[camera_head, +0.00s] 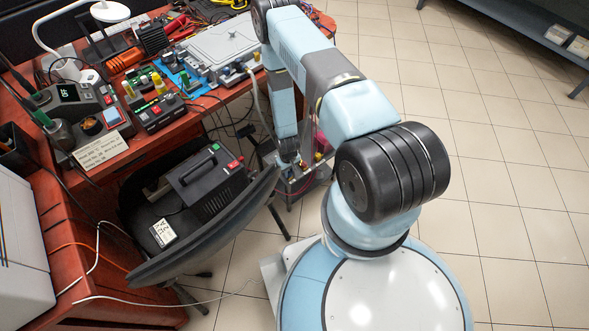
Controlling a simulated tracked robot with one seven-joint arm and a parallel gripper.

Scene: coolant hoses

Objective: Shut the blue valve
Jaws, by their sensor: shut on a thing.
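My gripper (290,161) points straight down beyond the chair, at the top left of a small unit (304,183) with clear sides and metal parts that stands low by the bench. The gripper is shut on a small part there, which by its place looks to be the blue valve. The valve itself is hidden by the gripper, so I cannot see its handle angle. A red and a yellow fitting (318,157) show just right of the gripper. Thin hoses run down behind my forearm.
A black chair (190,245) holding a black power box (205,180) stands left of the unit. The red workbench (122,171) is crowded with electronics, tools and cables. A grey case (222,48) lies near my arm. Tiled floor (500,180) is clear at right.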

